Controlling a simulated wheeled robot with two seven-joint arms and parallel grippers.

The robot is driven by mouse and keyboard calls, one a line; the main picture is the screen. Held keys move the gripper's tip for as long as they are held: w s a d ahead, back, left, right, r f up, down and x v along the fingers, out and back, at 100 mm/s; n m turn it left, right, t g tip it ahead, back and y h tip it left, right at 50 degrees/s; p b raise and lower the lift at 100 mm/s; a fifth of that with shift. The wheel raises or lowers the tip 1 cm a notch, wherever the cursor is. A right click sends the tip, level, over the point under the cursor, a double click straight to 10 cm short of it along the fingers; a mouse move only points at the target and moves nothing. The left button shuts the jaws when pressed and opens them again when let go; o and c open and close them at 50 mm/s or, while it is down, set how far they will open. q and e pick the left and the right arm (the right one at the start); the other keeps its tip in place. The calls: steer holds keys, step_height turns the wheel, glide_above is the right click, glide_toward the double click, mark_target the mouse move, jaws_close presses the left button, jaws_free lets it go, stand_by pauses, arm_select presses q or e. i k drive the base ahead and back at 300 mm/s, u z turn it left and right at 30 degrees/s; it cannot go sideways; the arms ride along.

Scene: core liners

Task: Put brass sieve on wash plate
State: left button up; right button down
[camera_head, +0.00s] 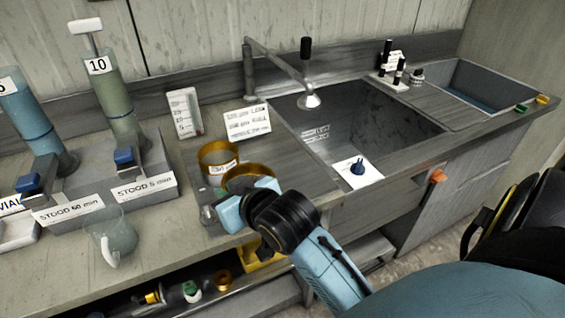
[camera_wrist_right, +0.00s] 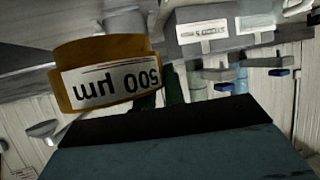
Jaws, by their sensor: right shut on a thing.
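My right gripper (camera_head: 250,203) is shut on a brass sieve (camera_head: 262,170) near the front edge of the counter. In the right wrist view the brass sieve (camera_wrist_right: 148,47) looks upside down and bears a "500 µm" label. A second brass ring-shaped sieve (camera_head: 218,148) with a white label stands just behind and left of the held one. A white square plate (camera_head: 345,175) with a blue cone-shaped piece on it is at the near side of the sink. I cannot tell whether it is the wash plate. My left gripper is not in view.
The sink (camera_head: 400,133) has a tap (camera_head: 308,98) over it. Blue and green cylinders stand in grey stands at the left, with a clear beaker (camera_head: 112,238) in front. A label card (camera_head: 247,122) leans behind the sieves. Small bottles (camera_head: 398,72) stand behind the sink.

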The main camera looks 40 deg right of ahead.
mark_target(290, 182)
steer(key=k, duration=1.2)
steer(key=u, duration=0.2)
steer(key=i, duration=1.6)
steer(key=z, duration=0.8)
